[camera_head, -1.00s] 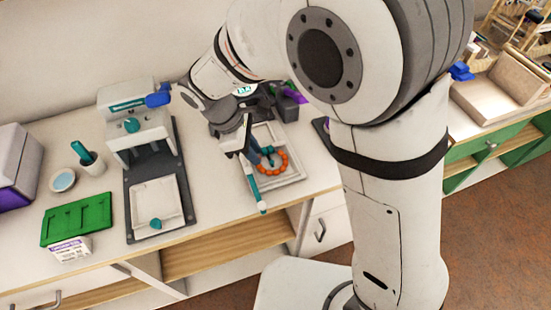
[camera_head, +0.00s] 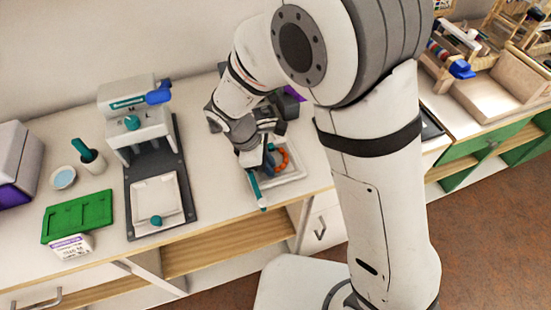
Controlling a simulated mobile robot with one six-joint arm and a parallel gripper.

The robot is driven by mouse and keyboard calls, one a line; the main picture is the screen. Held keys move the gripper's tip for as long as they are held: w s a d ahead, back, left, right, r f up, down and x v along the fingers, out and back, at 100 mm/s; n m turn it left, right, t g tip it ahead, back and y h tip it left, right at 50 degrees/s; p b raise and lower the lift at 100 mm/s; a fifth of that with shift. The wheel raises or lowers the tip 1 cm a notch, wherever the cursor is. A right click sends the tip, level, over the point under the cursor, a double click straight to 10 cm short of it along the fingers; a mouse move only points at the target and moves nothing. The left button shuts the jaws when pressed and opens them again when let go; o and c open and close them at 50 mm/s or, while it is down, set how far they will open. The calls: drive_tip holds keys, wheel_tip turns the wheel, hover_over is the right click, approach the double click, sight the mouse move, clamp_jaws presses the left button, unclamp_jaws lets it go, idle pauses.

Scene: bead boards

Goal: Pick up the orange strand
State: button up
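The orange strand (camera_head: 283,158) is a curved row of round orange beads on a white tray (camera_head: 297,173) near the front of the counter. Its left part is hidden behind my gripper (camera_head: 266,160). My gripper points down at the left side of the strand, close to it or over it. I cannot tell whether the fingers touch the beads or how far apart they are.
A teal-handled rod (camera_head: 255,188) lies along the tray's left side. To the left stand a white press (camera_head: 138,118) on a dark base, a green board (camera_head: 77,217) and a small labelled box (camera_head: 71,247). The counter's front edge is close to the tray.

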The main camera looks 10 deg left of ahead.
clamp_jaws()
drive_tip(key=shift+w, duration=0.1)
